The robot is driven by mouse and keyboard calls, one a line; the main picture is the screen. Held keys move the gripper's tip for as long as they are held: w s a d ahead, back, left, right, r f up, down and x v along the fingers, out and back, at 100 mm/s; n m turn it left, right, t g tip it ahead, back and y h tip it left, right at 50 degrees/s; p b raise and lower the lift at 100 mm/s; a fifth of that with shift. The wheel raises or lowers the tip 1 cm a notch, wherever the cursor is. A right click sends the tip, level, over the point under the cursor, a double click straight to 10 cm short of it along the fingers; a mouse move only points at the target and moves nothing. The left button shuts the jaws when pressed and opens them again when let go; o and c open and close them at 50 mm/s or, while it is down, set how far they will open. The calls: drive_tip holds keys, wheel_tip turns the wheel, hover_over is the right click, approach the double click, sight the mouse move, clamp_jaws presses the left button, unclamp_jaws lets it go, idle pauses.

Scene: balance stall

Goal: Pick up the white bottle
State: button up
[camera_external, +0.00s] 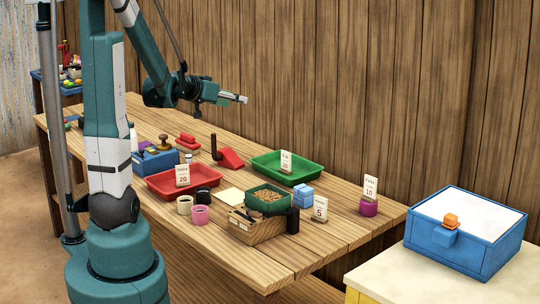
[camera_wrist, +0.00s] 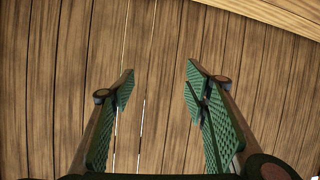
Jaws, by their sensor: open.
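A white, narrow upright thing (camera_external: 133,138), which looks like the white bottle, stands on the wooden table just right of my arm's link in the external view. It is small there and may be partly hidden by my arm. My gripper (camera_external: 242,99) is high above the table, well to the right of the bottle and pointing right toward the wooden wall. In the wrist view my gripper (camera_wrist: 160,76) has its two green-padded fingers wide apart, with nothing between them. The bottle does not show in the wrist view.
A blue box (camera_external: 155,160) with a stamp stands close to the bottle. A red tray (camera_external: 160,183), a green tray (camera_external: 265,168), cups and a wooden crate (camera_external: 258,232) fill the table's middle. The plank wall (camera_external: 330,80) stands behind the table.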

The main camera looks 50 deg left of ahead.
drive_tip(key=s+a+f+n+t+y+b, duration=0.1)
drive_tip(key=a+f, duration=0.1)
drive_tip(key=a, duration=0.5)
drive_tip(key=s+a+f+y+b, duration=0.1)
drive_tip(key=a+f+y, duration=0.1)
drive_tip(key=a, duration=0.5)
drive_tip(key=n+g+y+b, duration=0.2)
drive_tip(key=n+y+b, duration=0.25)
drive_tip(key=y, duration=0.35)
approach(129, 128)
drive_tip(key=x, duration=0.4)
drive_tip(key=shift+f+n, duration=0.2)
drive_tip(key=shift+n, duration=0.25)
drive_tip(key=shift+x, duration=1.3)
drive_tip(key=shift+b+x, duration=0.8)
drive_tip(key=shift+x, duration=1.8)
